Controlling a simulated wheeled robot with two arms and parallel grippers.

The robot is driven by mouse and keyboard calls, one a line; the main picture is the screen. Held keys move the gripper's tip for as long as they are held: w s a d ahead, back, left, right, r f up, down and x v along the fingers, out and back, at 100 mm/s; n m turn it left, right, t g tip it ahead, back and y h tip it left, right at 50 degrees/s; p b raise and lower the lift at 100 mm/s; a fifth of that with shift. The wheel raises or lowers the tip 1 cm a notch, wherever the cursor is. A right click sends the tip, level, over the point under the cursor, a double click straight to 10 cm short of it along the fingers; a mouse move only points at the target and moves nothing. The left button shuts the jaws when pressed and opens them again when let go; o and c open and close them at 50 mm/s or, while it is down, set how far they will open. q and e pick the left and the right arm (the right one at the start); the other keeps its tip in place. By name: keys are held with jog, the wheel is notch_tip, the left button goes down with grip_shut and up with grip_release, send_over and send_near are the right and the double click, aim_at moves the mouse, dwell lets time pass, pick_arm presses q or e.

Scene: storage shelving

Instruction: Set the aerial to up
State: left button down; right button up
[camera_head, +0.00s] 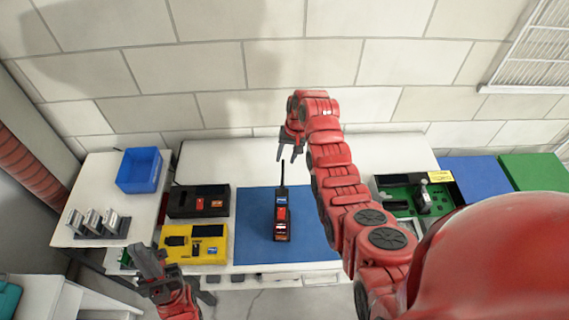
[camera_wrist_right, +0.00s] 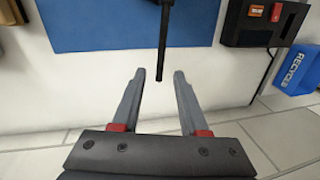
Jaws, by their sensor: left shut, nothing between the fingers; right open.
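A black handheld radio (camera_head: 282,217) with red and orange parts lies on the blue mat (camera_head: 256,225). Its thin black aerial (camera_head: 282,173) points from its top end toward the wall. My right gripper (camera_head: 288,158) is open just beyond the aerial tip. In the right wrist view the dark aerial (camera_wrist_right: 163,42) comes down from the top, and its tip lies near the gap between the open fingertips (camera_wrist_right: 159,74). I cannot tell whether the tip is level with the fingers. My left gripper (camera_head: 150,262) is shut and empty, left of the yellow device.
A black box (camera_head: 198,202) and a yellow device (camera_head: 193,244) stand left of the mat. A blue bin (camera_head: 139,170) and a rack of metal parts (camera_head: 97,222) are farther left. A green tray (camera_head: 402,195) is at right. White table is bare behind the mat.

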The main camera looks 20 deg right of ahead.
aim_at(283, 173)
jog(key=shift+w+a+f+p, duration=0.1)
jog(key=shift+a+f+p, duration=0.05)
jog(key=shift+f, duration=0.55)
jog(key=shift+a+f+p, duration=0.15)
jog(key=shift+f, duration=0.55)
grip_shut()
dwell(0.5)
